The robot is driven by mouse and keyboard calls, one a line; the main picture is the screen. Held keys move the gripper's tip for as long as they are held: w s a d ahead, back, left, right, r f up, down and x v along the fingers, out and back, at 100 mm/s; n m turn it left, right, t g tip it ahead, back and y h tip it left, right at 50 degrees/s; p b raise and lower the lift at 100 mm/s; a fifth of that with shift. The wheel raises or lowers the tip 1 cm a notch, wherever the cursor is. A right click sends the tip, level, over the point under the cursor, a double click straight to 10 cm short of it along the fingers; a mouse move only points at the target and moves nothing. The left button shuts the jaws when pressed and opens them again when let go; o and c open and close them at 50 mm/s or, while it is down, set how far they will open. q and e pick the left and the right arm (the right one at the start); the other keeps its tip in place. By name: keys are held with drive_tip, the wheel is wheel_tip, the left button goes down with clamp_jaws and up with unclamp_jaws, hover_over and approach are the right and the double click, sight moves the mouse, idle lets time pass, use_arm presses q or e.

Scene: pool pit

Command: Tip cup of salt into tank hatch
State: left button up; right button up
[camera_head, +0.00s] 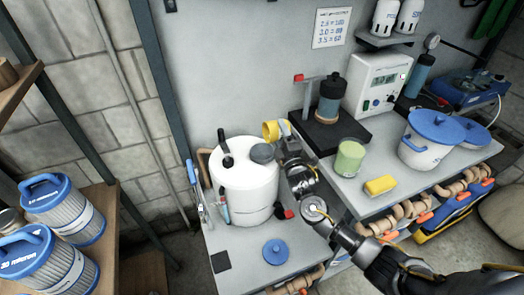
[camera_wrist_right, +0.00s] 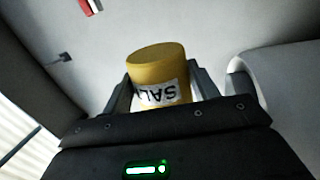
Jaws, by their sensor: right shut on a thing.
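The yellow cup (camera_head: 269,130) is held by my right gripper (camera_head: 279,138) just behind the white tank's top. In the right wrist view the cup (camera_wrist_right: 157,68) shows a white label reading SALT, upside down in the picture, between the two jaws (camera_wrist_right: 160,90). Its contents are not visible. The white tank (camera_head: 250,195) stands on the bench. A round dark grey disc (camera_head: 262,153) is on the right of its top, and a black handled part (camera_head: 225,152) on the left. I cannot tell whether the disc is the open hatch or a cap. My left gripper is out of view.
A blue lid (camera_head: 275,252) lies on the bench in front of the tank. A green canister (camera_head: 349,157), a yellow sponge (camera_head: 380,185) and a white bucket (camera_head: 424,150) stand to the right. Filter cartridges (camera_head: 62,208) are at the left.

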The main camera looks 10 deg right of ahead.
drive_tip(key=shift+a+r+n+y+p, duration=0.15)
drive_tip(key=shift+r+n+y+p, duration=0.2)
drive_tip(key=shift+n, duration=0.35)
drive_tip(key=shift+a+r+n+y+p, duration=0.15)
drive_tip(key=shift+n+p, duration=0.3)
drive_tip(key=shift+n, duration=0.25)
idle(0.8)
drive_tip(key=shift+s+a+f+n+y, duration=0.1)
drive_tip(key=shift+a+f+n+y, duration=0.15)
drive_tip(key=shift+n, duration=0.3)
drive_tip(key=shift+s+a+f+n+y, duration=0.15)
drive_tip(key=shift+f+n, duration=0.15)
drive_tip(key=shift+n, duration=0.25)
idle(1.7)
drive_tip(key=shift+w+r+n+y+p, duration=0.1)
drive_tip(key=shift+n+y+p, duration=0.2)
drive_tip(key=shift+n, duration=0.2)
idle(0.5)
